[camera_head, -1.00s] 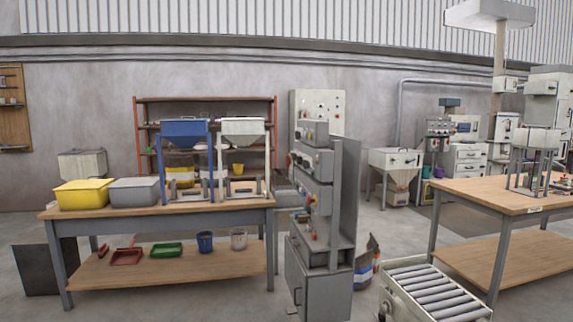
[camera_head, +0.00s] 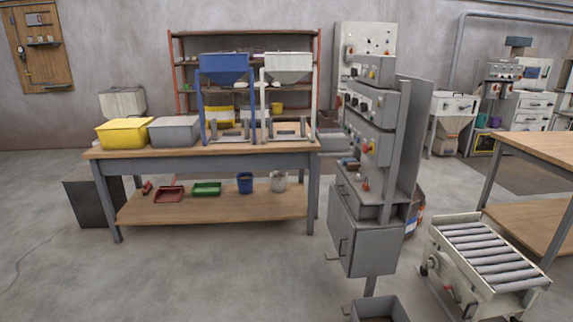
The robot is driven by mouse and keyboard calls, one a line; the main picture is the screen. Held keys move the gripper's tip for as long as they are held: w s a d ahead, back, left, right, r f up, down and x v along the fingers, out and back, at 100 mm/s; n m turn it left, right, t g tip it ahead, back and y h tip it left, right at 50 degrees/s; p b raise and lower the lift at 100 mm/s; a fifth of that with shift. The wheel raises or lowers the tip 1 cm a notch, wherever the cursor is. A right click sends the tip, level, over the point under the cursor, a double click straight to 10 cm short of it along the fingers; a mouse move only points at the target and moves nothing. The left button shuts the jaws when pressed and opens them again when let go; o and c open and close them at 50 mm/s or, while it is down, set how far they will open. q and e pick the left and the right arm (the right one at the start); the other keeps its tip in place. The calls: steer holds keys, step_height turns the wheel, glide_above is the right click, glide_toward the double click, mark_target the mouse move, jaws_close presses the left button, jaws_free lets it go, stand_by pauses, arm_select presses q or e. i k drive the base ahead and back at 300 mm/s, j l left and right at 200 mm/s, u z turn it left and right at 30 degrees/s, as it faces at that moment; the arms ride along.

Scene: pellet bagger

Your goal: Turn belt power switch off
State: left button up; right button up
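A roller conveyor (camera_head: 490,258) with a cream frame and grey rollers stands on the floor at the lower right. Small knobs and a reddish part show on its near side, too small to tell whether one is the belt power switch. A grey control cabinet (camera_head: 368,240) stands left of it, with stacked panels (camera_head: 372,105) carrying red, yellow and dark knobs and buttons. Which of these is the belt power switch cannot be told from here. Neither of my grippers is in view.
A wooden workbench (camera_head: 135,158) stands left of the cabinet, holding a yellow bin (camera_head: 125,133), a grey bin (camera_head: 174,132) and two hoppers. A grey open box (camera_head: 380,309) sits before the cabinet. A second table (camera_head: 540,148) is at right. Floor at lower left is clear.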

mark_target(338, 102)
steer(key=i+j+u, duration=0.25)
steer(key=i, duration=0.3)
steer(key=i+u, duration=0.25)
steer(key=i, duration=1.65)
steer(key=i+z, duration=0.2)
steer(key=i, duration=0.4)
steer(key=i+j+z, duration=0.2)
steer(key=i, duration=0.35)
